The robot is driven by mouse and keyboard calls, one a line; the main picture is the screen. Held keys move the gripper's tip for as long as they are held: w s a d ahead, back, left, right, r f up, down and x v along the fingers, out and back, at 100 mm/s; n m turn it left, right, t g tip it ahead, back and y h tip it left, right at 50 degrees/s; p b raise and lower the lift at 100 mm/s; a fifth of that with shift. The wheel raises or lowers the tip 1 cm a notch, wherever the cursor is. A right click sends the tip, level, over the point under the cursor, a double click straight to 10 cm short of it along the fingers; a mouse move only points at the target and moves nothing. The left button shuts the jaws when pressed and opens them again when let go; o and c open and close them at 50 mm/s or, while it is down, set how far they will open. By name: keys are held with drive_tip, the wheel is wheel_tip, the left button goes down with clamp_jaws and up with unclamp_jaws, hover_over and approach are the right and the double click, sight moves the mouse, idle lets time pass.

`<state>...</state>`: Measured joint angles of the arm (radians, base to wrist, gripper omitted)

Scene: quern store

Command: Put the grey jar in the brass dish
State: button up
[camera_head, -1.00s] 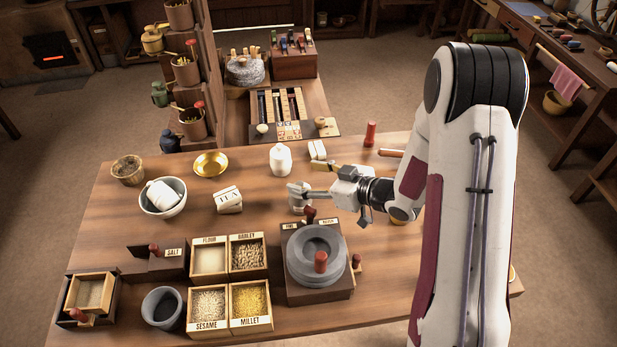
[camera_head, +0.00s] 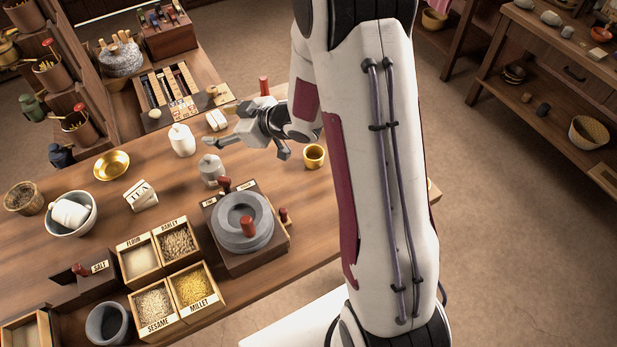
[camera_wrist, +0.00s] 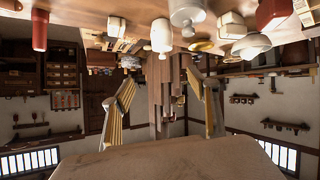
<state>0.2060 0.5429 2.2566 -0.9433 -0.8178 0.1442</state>
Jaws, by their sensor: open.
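The grey jar (camera_head: 211,172), with a knobbed lid, stands upright on the wooden table just behind the quern. It also shows at the top edge of the wrist view (camera_wrist: 187,12). The brass dish (camera_head: 112,165) is a shallow round gold dish, farther left on the table. It looks empty, and it also shows in the wrist view (camera_wrist: 203,46). My gripper (camera_head: 222,128) is open and empty. In the head view its fingers appear just above and behind the grey jar, pointing left. The wrist view shows both fingers (camera_wrist: 168,98) spread, with nothing between them.
A white jar (camera_head: 182,140) stands between the gripper side and the dish. The stone quern (camera_head: 243,222) is in front of the grey jar. A gold cup (camera_head: 314,156) stands right.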

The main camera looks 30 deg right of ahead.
drive_tip(key=s+d+r+m+h, duration=0.35)
drive_tip(key=s+d+r, duration=0.2)
drive_tip(key=r, duration=0.25)
drive_tip(key=s+d+r+m+h, duration=0.2)
drive_tip(key=s+d+r+h, duration=0.2)
drive_tip(key=s+r, duration=0.25)
drive_tip(key=s+a+r+m+g, duration=0.1)
drive_tip(key=s+a+g, duration=0.1)
drive_tip(key=s, duration=0.9)
drive_tip(key=s+a+r+m+g+y, duration=0.1)
drive_tip(key=s+a+r+g, duration=0.1)
drive_tip(key=s, duration=1)
drive_tip(key=shift+a+m+g, duration=0.3)
drive_tip(key=shift+a+m, duration=0.05)
drive_tip(key=shift+a, duration=0.35)
drive_tip(key=shift+o, duration=0.3)
drive_tip(key=shift+r, duration=0.15)
